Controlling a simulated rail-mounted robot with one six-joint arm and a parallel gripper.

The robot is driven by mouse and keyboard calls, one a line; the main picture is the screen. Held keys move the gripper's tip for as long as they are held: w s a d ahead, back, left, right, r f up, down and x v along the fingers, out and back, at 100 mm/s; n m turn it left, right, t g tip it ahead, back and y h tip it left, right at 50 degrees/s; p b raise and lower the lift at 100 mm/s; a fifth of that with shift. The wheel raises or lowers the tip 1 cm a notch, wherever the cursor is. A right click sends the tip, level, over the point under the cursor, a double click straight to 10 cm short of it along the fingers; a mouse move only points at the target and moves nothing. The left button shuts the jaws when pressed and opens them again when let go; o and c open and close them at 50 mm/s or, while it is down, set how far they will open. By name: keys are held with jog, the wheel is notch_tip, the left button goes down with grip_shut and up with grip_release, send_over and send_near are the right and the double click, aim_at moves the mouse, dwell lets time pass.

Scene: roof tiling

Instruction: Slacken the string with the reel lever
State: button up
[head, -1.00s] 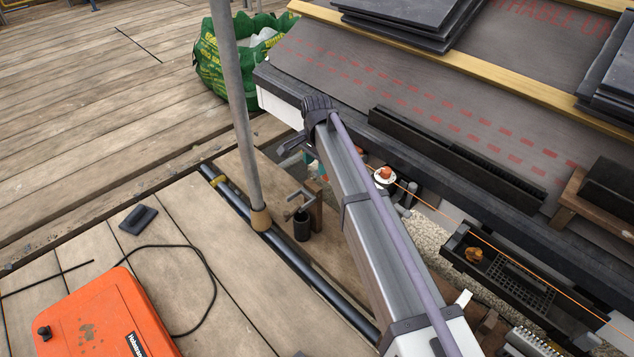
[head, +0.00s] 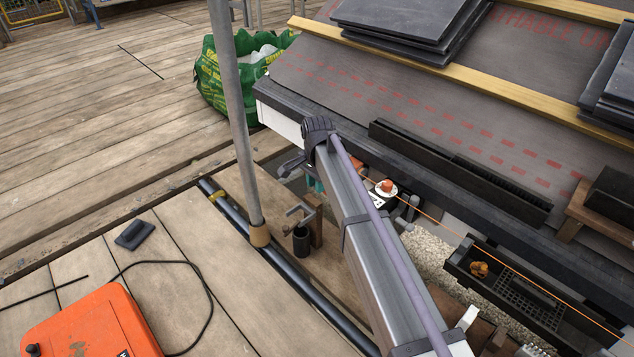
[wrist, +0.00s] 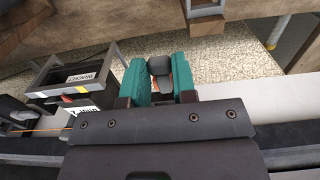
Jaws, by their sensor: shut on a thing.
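In the wrist view, my gripper (wrist: 163,80) has two teal finger pads shut around a dark grey, rounded grip, which I take for the reel lever (wrist: 160,66). Its lower part is hidden behind the gripper body. In the head view, my arm hides most of the gripper; only a bit of teal (head: 318,184) shows left of the arm. The orange string (head: 450,226) runs from beside a white disc with an orange top (head: 386,187) down to the lower right along the eave. It looks straight there. A short piece of string (wrist: 40,130) shows at left in the wrist view.
A scaffold pole (head: 236,120) stands left of my arm. A clamp and black cup (head: 301,238) are close by. A black tray (head: 510,285) hangs below the eave. A bracket-labelled bin (wrist: 85,78) sits left of the gripper. Slates (head: 410,25) lie on the roof.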

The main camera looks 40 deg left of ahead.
jog(key=shift+r, duration=0.1)
jog(key=g, duration=0.3)
jog(key=w+g, duration=0.1)
jog(key=shift+w+r+y, duration=0.1)
jog(key=shift+r+y, duration=0.2)
jog(key=shift+r, duration=0.1)
jog(key=g, duration=0.1)
jog(key=g+b, duration=0.2)
jog(key=shift+w+d+r+y, duration=0.15)
jog(key=shift+w+r+y, duration=0.15)
jog(key=shift+w, duration=0.1)
jog(key=shift+w+r+g+b, duration=0.2)
jog(key=shift+g+b, duration=0.25)
jog(key=shift+g, duration=0.35)
jog(key=o, duration=0.9)
jog(key=shift+r, duration=0.1)
